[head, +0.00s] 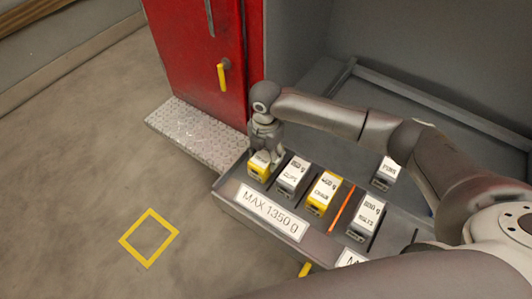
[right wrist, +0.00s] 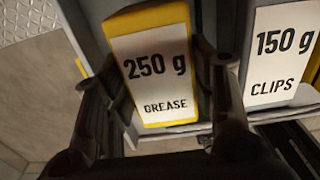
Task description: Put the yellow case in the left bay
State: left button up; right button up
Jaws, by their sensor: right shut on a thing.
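A yellow case labelled 250 g GREASE (right wrist: 158,66) is in the right wrist view, between the fingers of my right gripper (right wrist: 160,115). In the head view my right gripper (head: 268,148) points down onto this yellow case (head: 259,166), at the left end of the left bay (head: 232,192). The gripper is shut on it. Whether the case rests on the bay floor cannot be told. A second yellow case (head: 322,194) with a white label stands in the same bay, left of the orange divider (head: 341,208). My left gripper is not in view.
A grey 150 g CLIPS case (head: 292,176) stands between the yellow ones. Right of the divider is a grey case (head: 366,217); another grey case (head: 386,173) is behind. A MAX 1350 g sign (head: 270,212) fronts the bay. A yellow square (head: 149,238) marks clear floor.

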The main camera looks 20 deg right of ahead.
aim_at(266, 155)
jog(key=o, duration=1.2)
jog(key=shift+f, duration=0.1)
notch_tip(266, 155, up, 12)
jog(key=b, duration=0.2)
